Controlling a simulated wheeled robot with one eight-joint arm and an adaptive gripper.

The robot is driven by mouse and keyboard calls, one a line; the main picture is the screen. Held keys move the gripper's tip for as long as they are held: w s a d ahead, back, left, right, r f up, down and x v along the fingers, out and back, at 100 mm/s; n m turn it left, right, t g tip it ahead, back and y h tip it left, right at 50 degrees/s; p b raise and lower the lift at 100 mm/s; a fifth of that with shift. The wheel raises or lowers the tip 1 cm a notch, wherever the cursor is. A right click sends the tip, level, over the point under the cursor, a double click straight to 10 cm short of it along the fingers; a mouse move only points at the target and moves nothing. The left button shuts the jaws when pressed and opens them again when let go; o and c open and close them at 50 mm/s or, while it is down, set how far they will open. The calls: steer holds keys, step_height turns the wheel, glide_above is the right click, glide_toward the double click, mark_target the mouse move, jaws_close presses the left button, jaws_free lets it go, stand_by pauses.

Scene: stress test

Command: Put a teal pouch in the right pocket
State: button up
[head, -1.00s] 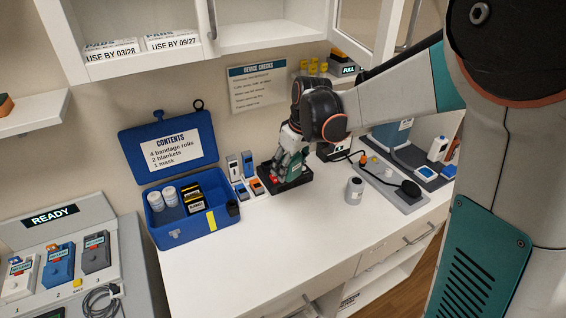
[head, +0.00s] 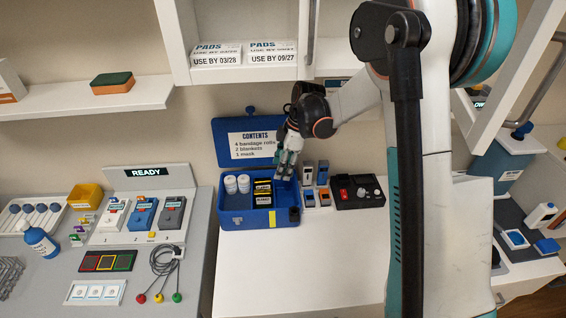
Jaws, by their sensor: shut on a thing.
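My gripper (head: 287,172) points down over the right part of the open blue box (head: 243,220). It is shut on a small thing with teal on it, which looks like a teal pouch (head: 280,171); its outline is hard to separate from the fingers. The box holds two white rolls on the left and black-and-yellow packs in the middle. Its right part lies below my gripper and is partly hidden. A black tray (head: 372,203) to the right of the box holds a red piece and small grey and white pieces. I cannot make out a marked right pocket.
The box's raised lid (head: 222,130) stands behind my gripper, close to it. Several small boxes (head: 308,178) stand between box and tray. At left is a grey READY station (head: 150,200). The white counter (head: 300,270) is clear in front. A wall cabinet (head: 250,75) hangs above.

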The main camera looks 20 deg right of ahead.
steer(key=shift+w+f+b, duration=0.1)
steer(key=shift+f+b, duration=1)
steer(key=shift+f, duration=1.05)
steer(key=shift+b, duration=0.35)
steer(key=shift+f+b, duration=3.15)
steer(key=shift+f, duration=1)
steer(key=o, duration=1.3)
steer(key=shift+r, duration=0.1)
steer(key=v, duration=1.2)
steer(key=shift+a, duration=0.1)
